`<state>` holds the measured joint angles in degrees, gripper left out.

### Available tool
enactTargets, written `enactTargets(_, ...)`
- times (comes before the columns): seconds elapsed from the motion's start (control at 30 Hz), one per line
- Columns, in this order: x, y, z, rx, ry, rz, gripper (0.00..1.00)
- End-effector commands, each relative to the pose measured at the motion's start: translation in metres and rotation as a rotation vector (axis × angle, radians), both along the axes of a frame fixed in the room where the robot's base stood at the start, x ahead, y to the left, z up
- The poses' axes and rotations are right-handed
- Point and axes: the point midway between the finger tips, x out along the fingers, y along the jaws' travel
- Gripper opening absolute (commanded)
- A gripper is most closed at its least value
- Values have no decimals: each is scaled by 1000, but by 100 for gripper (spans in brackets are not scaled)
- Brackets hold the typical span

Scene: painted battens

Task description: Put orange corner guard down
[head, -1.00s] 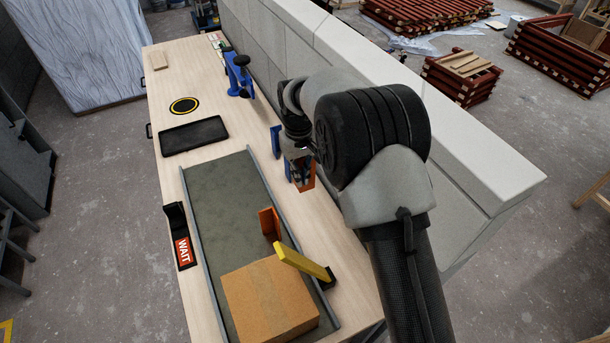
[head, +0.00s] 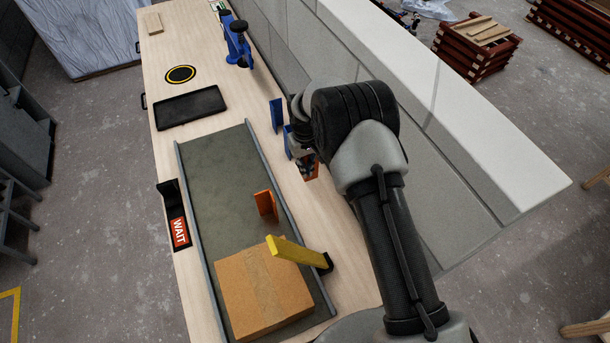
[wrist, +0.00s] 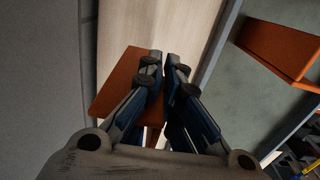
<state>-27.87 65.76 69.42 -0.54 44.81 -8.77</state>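My gripper (head: 307,165) is low over the wooden strip between the conveyor and the grey wall. Its fingers are nearly together in the wrist view (wrist: 164,72), closed on an orange corner guard (wrist: 122,80). A bit of this guard (head: 313,172) shows below the gripper in the head view; my arm hides the rest. I cannot tell whether it touches the wood. A second orange corner guard (head: 265,205) stands apart on the conveyor belt, and shows at upper right in the wrist view (wrist: 285,50).
Blue angled pieces (head: 276,115) stand just behind my gripper. A cardboard box (head: 262,290) sits on the conveyor (head: 220,180), with a yellow bar (head: 292,251) across its edge. A black tray (head: 190,107) and a blue clamp (head: 238,45) are farther back. Bare wood lies in front of my gripper.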

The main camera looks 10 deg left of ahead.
Motion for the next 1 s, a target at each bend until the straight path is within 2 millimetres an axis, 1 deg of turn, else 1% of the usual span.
enactTargets(0.17, 1, 0, -11, 1, -1, 0, 0)
enactTargets(0.4, 0, 0, -46, 0, 0, 0, 0)
enactTargets(0.47, 0, 0, -50, 0, 0, 0, 0)
enactTargets(0.7, 1, 0, -50, 1, -1, 0, 0)
enactTargets(0.87, 0, 0, -55, 1, -1, 0, 0)
enactTargets(0.9, 0, 0, -53, 1, -1, 0, 7)
enactTargets(1.0, 0, 0, -53, 1, -1, 0, 14)
